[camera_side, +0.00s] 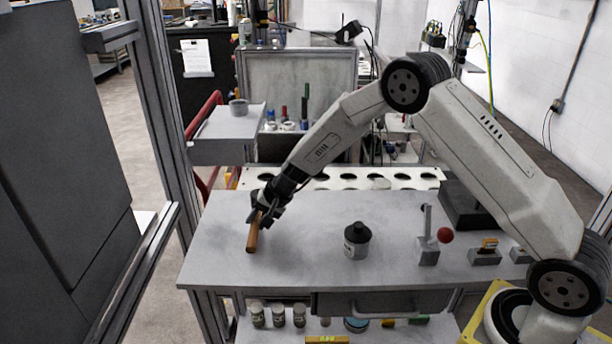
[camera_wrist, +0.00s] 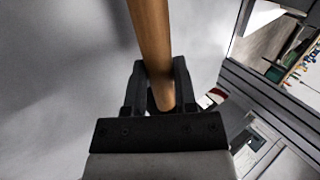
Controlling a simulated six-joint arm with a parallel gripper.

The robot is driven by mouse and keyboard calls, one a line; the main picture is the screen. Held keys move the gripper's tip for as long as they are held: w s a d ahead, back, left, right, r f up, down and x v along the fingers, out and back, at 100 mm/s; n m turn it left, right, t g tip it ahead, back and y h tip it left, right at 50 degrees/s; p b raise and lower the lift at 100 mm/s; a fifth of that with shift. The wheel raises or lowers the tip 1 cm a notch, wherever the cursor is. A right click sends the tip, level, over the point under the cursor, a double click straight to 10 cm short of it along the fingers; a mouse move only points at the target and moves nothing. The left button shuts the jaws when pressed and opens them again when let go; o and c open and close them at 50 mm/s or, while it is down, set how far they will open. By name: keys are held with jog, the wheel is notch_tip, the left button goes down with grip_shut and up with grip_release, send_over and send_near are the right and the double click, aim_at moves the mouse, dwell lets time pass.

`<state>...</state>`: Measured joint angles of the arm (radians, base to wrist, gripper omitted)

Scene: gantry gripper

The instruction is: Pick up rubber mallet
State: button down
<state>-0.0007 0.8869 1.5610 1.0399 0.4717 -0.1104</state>
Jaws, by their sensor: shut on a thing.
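The rubber mallet shows as an orange-brown wooden handle (camera_side: 253,234) at the left part of the grey table in the side view. In the wrist view the handle (camera_wrist: 151,40) runs from the top edge down between the two black fingers. My gripper (camera_side: 262,209) is shut on the handle; its fingers also show in the wrist view (camera_wrist: 157,80). The mallet's head is not clearly visible in either view; in the side view it may be hidden by the gripper. I cannot tell whether the handle touches the table.
A lever with a red ball (camera_side: 445,235) and small blocks (camera_side: 486,252) are to the right. A white rack with round holes (camera_side: 330,178) lies along the back edge. The table's left front is clear.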

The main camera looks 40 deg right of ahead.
aim_at(258, 219)
jog(key=shift+r, duration=0.2)
jog(key=shift+r, duration=1.55)
jog(key=s+d+r, duration=0.1)
jog(key=s+r, duration=0.8)
jog(key=s, duration=0.5)
jog(key=shift+d+r, duration=0.2)
jog(key=shift+r, duration=0.05)
jog(key=shift+d, duration=0.15)
